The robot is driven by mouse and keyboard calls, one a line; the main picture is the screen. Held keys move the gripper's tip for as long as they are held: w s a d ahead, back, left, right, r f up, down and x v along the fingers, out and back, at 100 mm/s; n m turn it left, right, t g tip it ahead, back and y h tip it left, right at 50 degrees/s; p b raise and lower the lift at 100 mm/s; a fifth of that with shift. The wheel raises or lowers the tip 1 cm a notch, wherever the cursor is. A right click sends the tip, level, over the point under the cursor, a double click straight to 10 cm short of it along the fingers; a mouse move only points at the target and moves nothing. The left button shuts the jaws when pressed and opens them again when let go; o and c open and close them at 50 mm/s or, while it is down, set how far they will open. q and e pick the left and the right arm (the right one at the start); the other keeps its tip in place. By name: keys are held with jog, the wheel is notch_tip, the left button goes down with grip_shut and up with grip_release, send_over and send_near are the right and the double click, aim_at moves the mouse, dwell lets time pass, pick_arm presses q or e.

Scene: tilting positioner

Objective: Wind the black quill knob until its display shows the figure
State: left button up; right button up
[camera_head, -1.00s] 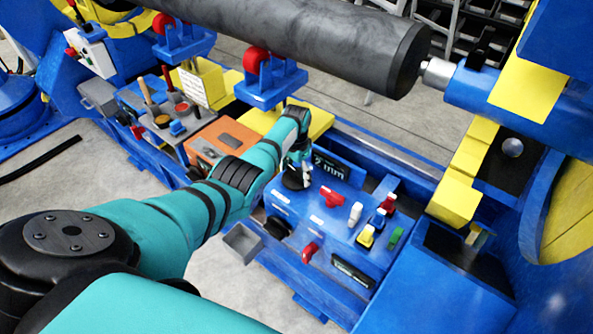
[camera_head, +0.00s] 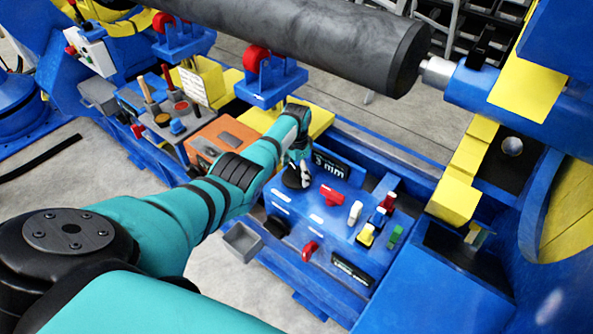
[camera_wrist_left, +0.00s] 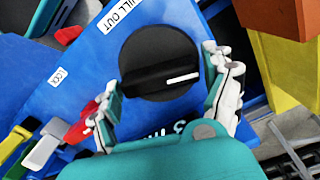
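The black quill knob (camera_wrist_left: 160,62) is round with a raised bar and a white mark, set on a blue panel by a label partly reading "ILL OUT". The mark points right in the left wrist view. My left gripper (camera_wrist_left: 165,85) has one finger on each side of the knob, close against its rim. In the head view my left gripper (camera_head: 298,172) comes down over the knob, hiding most of it. The black display (camera_head: 330,165) behind it reads "3 mm"; the wrist view shows it upside down, partly covered. My right gripper is out of view.
Nearby on the blue panel are a red handle (camera_head: 331,194), a white lever (camera_head: 355,212), a yellow switch (camera_head: 366,235) and a green switch (camera_head: 395,236). A second display (camera_head: 352,269) is too small to read. A large dark cylinder (camera_head: 310,40) lies above.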

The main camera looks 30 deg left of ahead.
aim_at(297, 170)
pick_arm(q)
jog(key=shift+o, duration=1.1)
notch_tip(297, 170, up, 12)
